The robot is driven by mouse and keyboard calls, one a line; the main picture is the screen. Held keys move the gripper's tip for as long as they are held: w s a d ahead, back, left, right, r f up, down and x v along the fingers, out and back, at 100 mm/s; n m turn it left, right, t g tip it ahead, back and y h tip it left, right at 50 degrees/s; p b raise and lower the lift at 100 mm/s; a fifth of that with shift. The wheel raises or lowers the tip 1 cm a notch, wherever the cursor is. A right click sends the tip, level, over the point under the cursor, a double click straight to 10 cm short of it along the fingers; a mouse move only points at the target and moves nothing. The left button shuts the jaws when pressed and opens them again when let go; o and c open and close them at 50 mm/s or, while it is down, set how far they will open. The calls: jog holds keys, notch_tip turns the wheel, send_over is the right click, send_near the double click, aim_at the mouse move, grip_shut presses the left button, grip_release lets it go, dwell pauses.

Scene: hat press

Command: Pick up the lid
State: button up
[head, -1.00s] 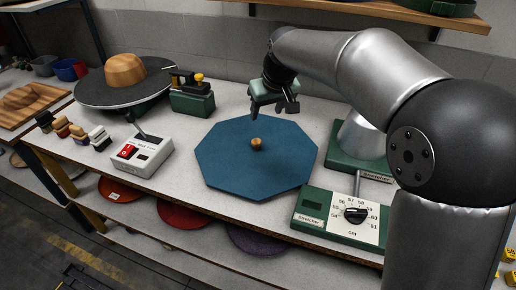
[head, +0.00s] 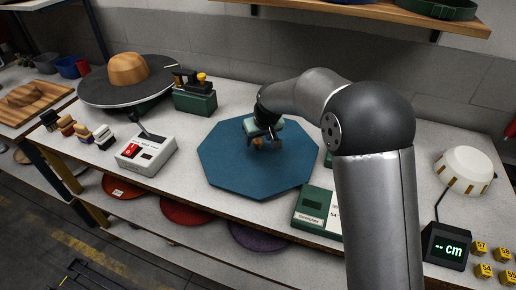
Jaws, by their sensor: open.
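The lid (head: 244,175) is a flat blue octagonal plate lying on the grey workbench, in the middle of the head view. Its small round wooden knob (head: 258,142) stands at its centre, partly hidden by my gripper. My gripper (head: 266,146) is open and low over the lid, with its dark fingers right at the knob. I cannot tell whether the fingers touch the knob or stand on both sides of it.
A control box with a red switch (head: 145,153) stands left of the lid. A green device (head: 194,97) and a hat block on a round dark plate (head: 128,82) stand behind left. A green stretcher box (head: 317,210) sits close at the lid's front right.

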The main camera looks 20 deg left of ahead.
jog(key=shift+w+a+f, duration=0.1)
jog(key=shift+w+f, duration=0.05)
jog(key=shift+f, duration=0.2)
grip_shut()
jog(key=shift+r, duration=0.1)
